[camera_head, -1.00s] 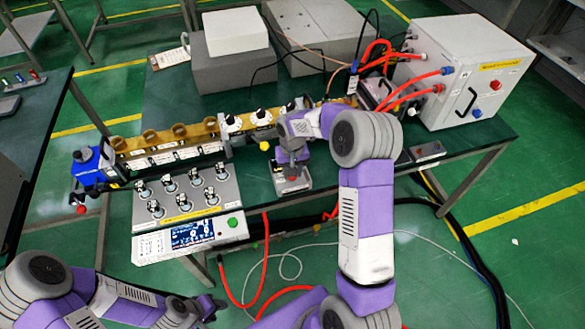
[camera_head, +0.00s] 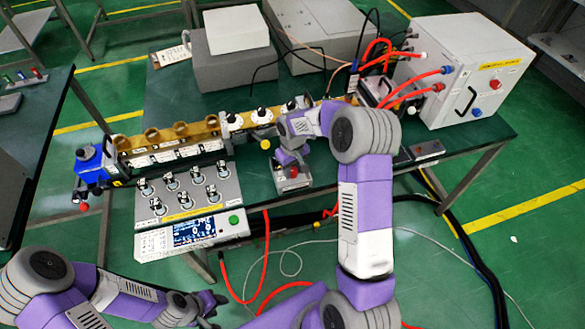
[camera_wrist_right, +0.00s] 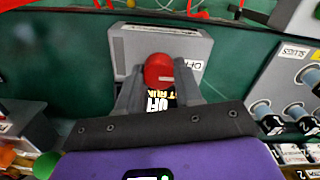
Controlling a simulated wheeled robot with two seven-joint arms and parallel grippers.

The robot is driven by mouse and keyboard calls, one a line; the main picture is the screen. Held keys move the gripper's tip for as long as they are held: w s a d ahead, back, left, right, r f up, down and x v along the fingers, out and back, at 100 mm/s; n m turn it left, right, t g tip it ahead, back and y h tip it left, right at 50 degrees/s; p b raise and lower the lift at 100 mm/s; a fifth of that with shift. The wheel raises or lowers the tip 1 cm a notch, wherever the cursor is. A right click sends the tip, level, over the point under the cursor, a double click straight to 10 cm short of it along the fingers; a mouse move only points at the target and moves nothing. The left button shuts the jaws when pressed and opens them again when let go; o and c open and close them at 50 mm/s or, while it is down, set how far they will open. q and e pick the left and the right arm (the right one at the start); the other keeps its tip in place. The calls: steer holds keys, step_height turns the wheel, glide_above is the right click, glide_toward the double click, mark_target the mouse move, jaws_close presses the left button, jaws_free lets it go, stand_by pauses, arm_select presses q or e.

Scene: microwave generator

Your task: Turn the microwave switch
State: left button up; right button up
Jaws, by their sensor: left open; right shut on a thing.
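The switch is a red knob (camera_wrist_right: 159,70) on a grey box (camera_wrist_right: 205,47) with a white label. In the right wrist view, the fingers of my right gripper (camera_wrist_right: 158,88) stand on both sides of the knob and are shut on it. In the head view the same grey box (camera_head: 296,184) sits at the table's front edge, under my right gripper (camera_head: 290,160), which hides most of the knob. My left gripper (camera_head: 212,305) is open and empty at the bottom left, in front of the table and away from the switch.
A grey panel with several metal switches (camera_head: 190,190) and a screen (camera_head: 195,230) lies left of the box. Behind is a row of brass-coloured parts (camera_head: 165,140). A white cabinet (camera_head: 470,65) with red hoses stands at the right. Red cables (camera_head: 265,260) hang in front of the table.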

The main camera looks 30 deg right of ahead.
mark_target(292, 170)
steer(key=o, duration=0.8)
step_height(292, 170, up, 8)
steer(key=shift+f+p, duration=0.15)
steer(key=shift+p, duration=0.55)
